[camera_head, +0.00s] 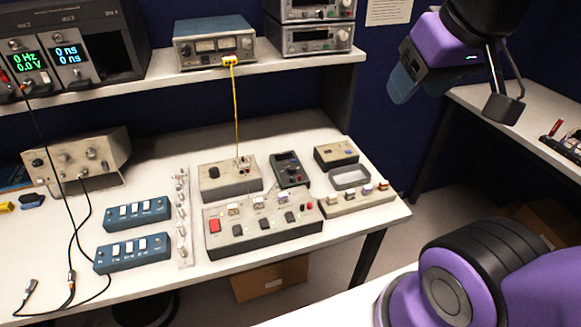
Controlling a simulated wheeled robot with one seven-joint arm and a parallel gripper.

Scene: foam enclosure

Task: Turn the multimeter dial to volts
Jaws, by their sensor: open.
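The dark handheld device that looks like the multimeter (290,170) lies on the workbench, right of a beige box with a black knob (230,178). A dial shows on its face, but its markings and pointer are too small to read. My gripper (453,97) is at the upper right, raised and well to the right of the multimeter. Its fingers are apart, and no object shows between them. It touches nothing on the bench.
A grey panel with a red switch (262,222) stands in front of the multimeter. A small beige box (336,154) and a grey tray (350,177) are to its right. A yellow cable (235,110) hangs from the shelf. Blue switch boxes (134,253) stand at the left.

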